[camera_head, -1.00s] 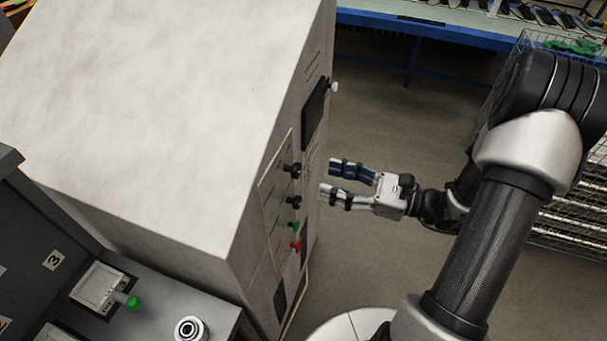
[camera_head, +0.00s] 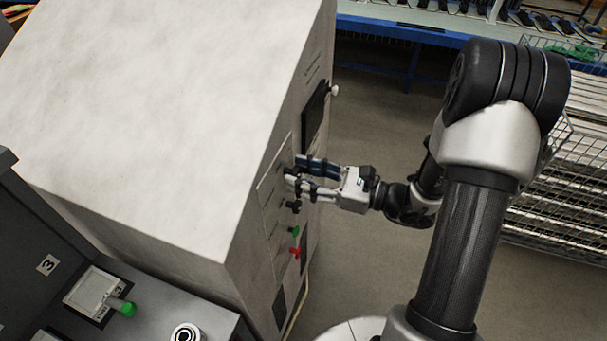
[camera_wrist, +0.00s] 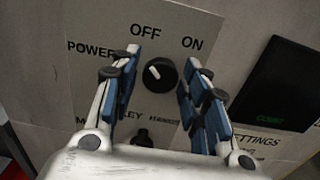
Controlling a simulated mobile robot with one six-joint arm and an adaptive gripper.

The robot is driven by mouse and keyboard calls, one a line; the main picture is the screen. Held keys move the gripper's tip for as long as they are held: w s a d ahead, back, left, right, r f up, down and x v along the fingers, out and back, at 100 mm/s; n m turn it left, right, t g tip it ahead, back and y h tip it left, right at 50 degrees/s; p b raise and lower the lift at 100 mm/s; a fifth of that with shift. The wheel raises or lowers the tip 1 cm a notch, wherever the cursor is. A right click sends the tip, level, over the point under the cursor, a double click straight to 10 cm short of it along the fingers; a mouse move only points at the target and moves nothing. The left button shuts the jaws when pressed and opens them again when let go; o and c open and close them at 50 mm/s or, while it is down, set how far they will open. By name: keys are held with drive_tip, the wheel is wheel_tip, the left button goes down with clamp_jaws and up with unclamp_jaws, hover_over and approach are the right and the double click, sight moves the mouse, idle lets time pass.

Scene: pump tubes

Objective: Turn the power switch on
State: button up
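The power switch (camera_wrist: 160,74) is a round black knob with a white mark, on a grey panel labelled POWER, OFF and ON. The white mark points up and to the left, towards OFF. My gripper (camera_wrist: 163,80) is open, with one blue-padded finger on each side of the knob and a visible gap to both. In the head view my gripper (camera_head: 296,172) is at the cabinet's panel, and its fingers hide the power switch there.
The panel sits on a large pale cabinet (camera_head: 150,110). Below the switch are a black knob (camera_head: 294,206), a green button (camera_head: 293,231) and a red button (camera_head: 295,253). A dark screen (camera_wrist: 272,92) is to the right. Open floor (camera_head: 375,125) lies right of the cabinet.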

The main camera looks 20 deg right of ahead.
drive_tip(key=c, duration=0.8)
drive_tip(key=shift+r+m+p, duration=0.1)
drive_tip(key=shift+m+p, duration=0.2)
drive_tip(key=shift+p, duration=0.3)
drive_tip(key=m+p, duration=0.2)
drive_tip(key=p, duration=0.1)
drive_tip(key=shift+r, duration=0.1)
drive_tip(key=m+p, duration=0.4)
drive_tip(key=p, duration=0.1)
drive_tip(key=shift+m, duration=0.3)
drive_tip(key=m+p, duration=0.7)
drive_tip(key=m, duration=0.3)
drive_tip(key=shift+m+p, duration=0.35)
drive_tip(key=shift+m, duration=0.05)
drive_tip(key=shift+f, duration=0.2)
